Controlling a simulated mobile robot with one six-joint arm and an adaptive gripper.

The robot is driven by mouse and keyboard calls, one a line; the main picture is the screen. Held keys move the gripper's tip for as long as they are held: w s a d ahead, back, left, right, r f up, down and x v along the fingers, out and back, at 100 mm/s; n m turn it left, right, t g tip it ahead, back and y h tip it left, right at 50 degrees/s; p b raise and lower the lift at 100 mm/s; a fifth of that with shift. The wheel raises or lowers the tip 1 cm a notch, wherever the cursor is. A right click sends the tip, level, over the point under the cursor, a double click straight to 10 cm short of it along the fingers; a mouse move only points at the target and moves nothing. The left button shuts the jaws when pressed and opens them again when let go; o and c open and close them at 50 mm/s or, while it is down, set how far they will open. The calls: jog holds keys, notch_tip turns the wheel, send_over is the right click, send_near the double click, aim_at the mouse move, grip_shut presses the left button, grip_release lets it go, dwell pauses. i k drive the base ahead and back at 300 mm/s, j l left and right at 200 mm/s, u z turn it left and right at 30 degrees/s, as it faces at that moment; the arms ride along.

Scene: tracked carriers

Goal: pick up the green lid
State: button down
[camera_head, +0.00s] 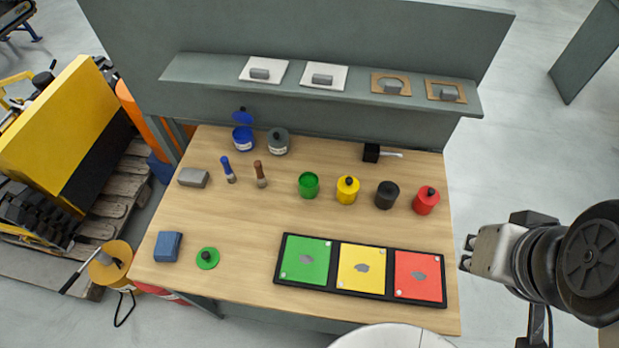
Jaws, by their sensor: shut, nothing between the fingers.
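The green lid (207,258) lies flat on the table near its front left, with a dark knob on top. The open green pot (308,185) stands apart from it, near the middle of the table. My gripper (465,253) is at the right, just off the table's right edge and far from the lid. It is shut and empty.
A blue block (168,246) lies just left of the lid. A black tray (338,292) with green, yellow and red panels lies to its right. Yellow (347,190), black (387,195) and red (426,200) lidded pots stand behind the tray. A shelf (215,72) overhangs the back.

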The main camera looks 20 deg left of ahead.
aim_at(207, 258)
jog(key=u, duration=2.25)
jog(key=z, duration=1.1)
jog(key=i+j, duration=0.1)
jog(key=j, duration=0.45)
jog(key=i+j+z, duration=0.1)
jog(key=j, duration=0.5)
